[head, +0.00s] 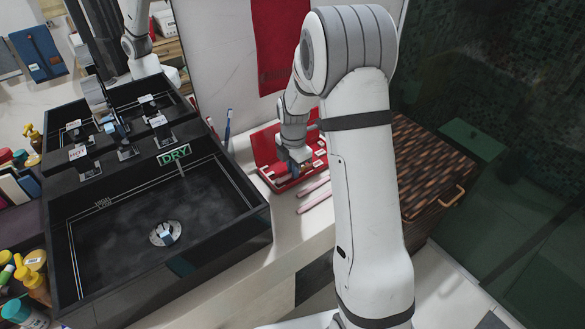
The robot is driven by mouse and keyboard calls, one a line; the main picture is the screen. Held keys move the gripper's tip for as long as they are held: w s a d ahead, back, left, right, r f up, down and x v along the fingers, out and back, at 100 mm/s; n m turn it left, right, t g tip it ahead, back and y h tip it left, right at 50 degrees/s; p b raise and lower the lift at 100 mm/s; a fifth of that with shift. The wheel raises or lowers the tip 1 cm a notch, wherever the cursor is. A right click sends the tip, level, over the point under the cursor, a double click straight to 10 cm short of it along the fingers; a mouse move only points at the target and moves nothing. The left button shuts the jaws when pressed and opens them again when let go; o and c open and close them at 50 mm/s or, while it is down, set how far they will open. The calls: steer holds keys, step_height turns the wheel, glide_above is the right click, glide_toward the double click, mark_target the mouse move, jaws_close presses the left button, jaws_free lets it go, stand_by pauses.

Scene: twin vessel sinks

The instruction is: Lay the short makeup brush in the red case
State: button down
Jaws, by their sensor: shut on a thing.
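The red case (262,146) lies open on the white counter, right of the black sink. It has pale pieces inside. My gripper (294,171) points down over the case, low at its inner part. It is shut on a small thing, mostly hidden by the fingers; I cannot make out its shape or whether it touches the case. Two slim pink brush-like things (313,188) lie on the counter just in front of the case, apart from my gripper. I cannot tell which thing is the short makeup brush.
A black sink (110,235) with a green DRY sign (174,154) fills the left. A blue toothbrush (228,127) stands upright behind the sink's corner. Bottles (36,285) crowd the left edge. A red towel (278,45) hangs behind. A woven-top basket (430,170) stands right of my arm.

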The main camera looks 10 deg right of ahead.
steer(key=shift+f+b, duration=0.3)
steer(key=shift+f, duration=0.1)
stand_by(0.4)
steer(key=c, duration=1.1)
jaws_free()
steer(key=shift+o, duration=0.2)
steer(key=shift+r, duration=0.1)
steer(key=shift+r+p, duration=2.55)
steer(key=shift+r, duration=1.35)
